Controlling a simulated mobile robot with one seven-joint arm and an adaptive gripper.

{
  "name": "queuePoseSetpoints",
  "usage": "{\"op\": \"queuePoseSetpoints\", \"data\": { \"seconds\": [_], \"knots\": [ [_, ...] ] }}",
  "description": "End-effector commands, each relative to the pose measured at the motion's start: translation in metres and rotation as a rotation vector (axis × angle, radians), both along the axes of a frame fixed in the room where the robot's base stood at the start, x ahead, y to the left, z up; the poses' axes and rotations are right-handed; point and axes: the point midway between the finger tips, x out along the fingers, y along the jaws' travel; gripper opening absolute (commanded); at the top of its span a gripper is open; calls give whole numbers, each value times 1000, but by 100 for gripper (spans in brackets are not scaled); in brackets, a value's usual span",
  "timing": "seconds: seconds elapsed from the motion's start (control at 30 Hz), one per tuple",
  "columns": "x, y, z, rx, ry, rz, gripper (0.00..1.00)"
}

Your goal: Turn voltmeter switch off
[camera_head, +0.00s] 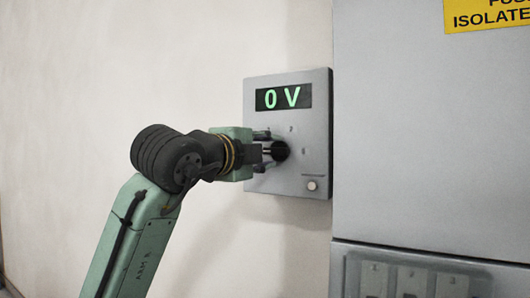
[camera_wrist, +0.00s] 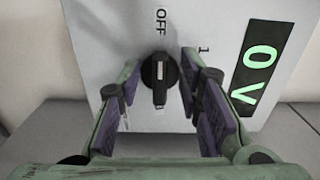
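The voltmeter (camera_head: 262,103) is a grey wall box with a green "0 V" display (camera_head: 284,97). Its black round switch (camera_head: 281,151) is partly hidden by my gripper (camera_head: 266,151) in the head view. In the wrist view the switch (camera_wrist: 160,78) has a raised bar with a white mark, lined up with the "OFF" label (camera_wrist: 160,22). A "1" label (camera_wrist: 200,49) is off to its right. My gripper (camera_wrist: 158,88) is open, with purple-padded fingers on either side of the switch. Gaps show between the pads and the bar.
Several small switches (camera_head: 411,279) are low on the cabinet. The wall left is bare.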

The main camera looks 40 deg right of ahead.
Motion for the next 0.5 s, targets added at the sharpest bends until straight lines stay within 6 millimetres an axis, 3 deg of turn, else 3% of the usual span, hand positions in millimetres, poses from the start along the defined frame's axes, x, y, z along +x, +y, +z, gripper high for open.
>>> {"op": "queuePoseSetpoints", "data": {
  "seconds": [0.27, 0.5],
  "knots": [
    [-2, 7, 0, -1, -1, 0, 32],
    [-19, 48, 1, -2, -3, 2, 32]
  ]
}}
